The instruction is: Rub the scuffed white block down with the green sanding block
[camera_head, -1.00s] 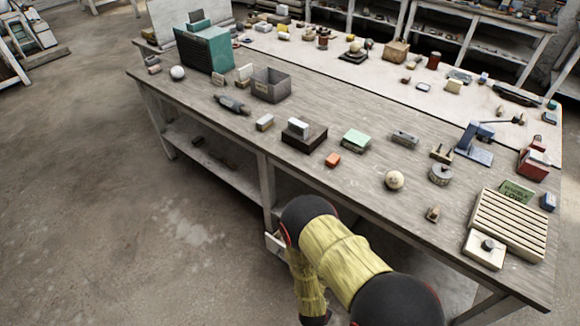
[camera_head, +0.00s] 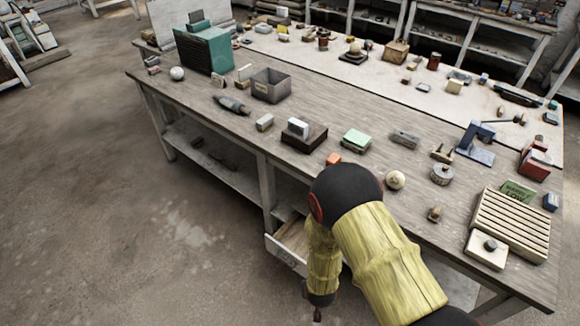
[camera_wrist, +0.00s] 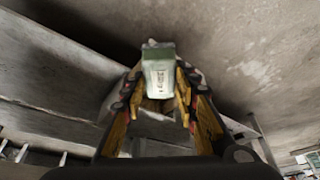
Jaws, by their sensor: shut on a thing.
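In the wrist view my gripper (camera_wrist: 160,90) is shut on a pale green block (camera_wrist: 160,72) with a dark mark on its face; it looks like the sanding block. The fingers stand on either side of it, clear of any table surface that I can make out. A white block (camera_head: 299,127) stands upright on a dark brown base (camera_head: 313,138) on the workbench; scuffs are too small to see.
A pale drawer (camera_head: 286,252) stands open under the bench's front edge, beside my arm. Near the white block are a smaller grey-white block (camera_head: 264,122), a light green block (camera_head: 357,137), an orange block (camera_head: 333,158) and a grey open bin (camera_head: 270,84).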

